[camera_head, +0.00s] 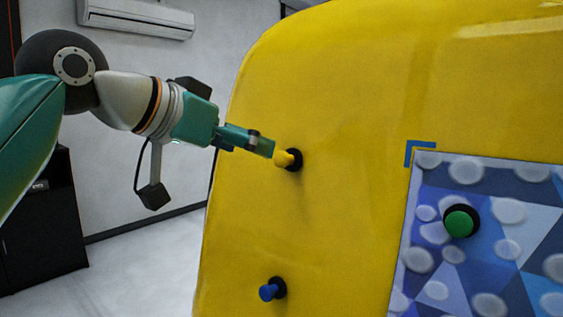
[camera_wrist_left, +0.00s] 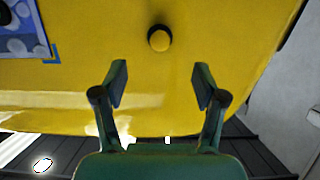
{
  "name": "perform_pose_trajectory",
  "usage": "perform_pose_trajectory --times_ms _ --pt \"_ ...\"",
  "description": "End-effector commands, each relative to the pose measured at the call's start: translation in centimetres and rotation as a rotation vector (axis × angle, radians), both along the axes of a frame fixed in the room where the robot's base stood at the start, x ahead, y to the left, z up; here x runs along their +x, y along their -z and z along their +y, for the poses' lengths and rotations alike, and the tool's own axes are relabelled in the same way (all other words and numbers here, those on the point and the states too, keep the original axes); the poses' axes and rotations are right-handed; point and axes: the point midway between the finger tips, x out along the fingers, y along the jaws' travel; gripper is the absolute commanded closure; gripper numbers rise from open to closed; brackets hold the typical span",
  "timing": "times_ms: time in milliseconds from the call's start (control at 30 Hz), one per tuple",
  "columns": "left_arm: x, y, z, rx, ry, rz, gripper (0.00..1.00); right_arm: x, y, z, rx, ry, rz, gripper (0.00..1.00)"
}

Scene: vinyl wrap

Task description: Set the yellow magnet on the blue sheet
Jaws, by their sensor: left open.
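The yellow magnet (camera_head: 285,158), a yellow knob on a black base, sticks to the yellow panel in the head view. It also shows in the left wrist view (camera_wrist_left: 159,39), ahead of and midway between my fingers. My left gripper (camera_head: 268,147) points at it from the left, its tips close to the knob in the head view. In the left wrist view the left gripper (camera_wrist_left: 160,82) is open and empty, with the magnet beyond its fingertips. The blue patterned sheet (camera_head: 433,205) lies against the panel at right, and its corner shows in the left wrist view (camera_wrist_left: 24,46).
A green magnet (camera_head: 460,222) sits on the blue sheet. A blue magnet (camera_head: 270,291) is on the yellow panel (camera_head: 340,90) below the yellow one. Blue tape (camera_head: 417,148) marks the sheet's upper left corner. The panel between the yellow magnet and the sheet is clear.

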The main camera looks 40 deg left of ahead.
Motion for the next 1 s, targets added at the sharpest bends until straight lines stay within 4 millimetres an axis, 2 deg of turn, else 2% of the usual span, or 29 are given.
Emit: perform_pose_trajectory --times_ms 33,300,500,700,967,1000 --pt "1.1 0.6 0.0 0.002 -0.003 0.005 0.29 0.0 0.1 0.0 0.000 0.000 0.000 0.60" --pt "5.8 2.4 -0.4 0.001 -0.003 0.004 0.29 0.0 -0.1 0.0 0.000 0.000 -0.001 0.60" --pt "8.3 3.4 -0.6 0.000 -0.002 0.002 0.29 0.0 -0.3 0.0 0.000 0.000 -0.001 0.60" --pt "9.2 3.9 -0.6 0.000 -0.003 0.000 0.29 0.0 -0.4 0.0 0.000 0.000 -0.001 0.60" --pt "9.3 3.9 -0.6 0.000 -0.003 0.000 0.29 0.0 -0.4 0.0 0.000 0.000 -0.001 0.60" --pt "9.3 3.9 -0.6 0.000 -0.003 0.000 0.34 0.0 -0.4 0.0 0.000 0.000 -0.001 0.60"
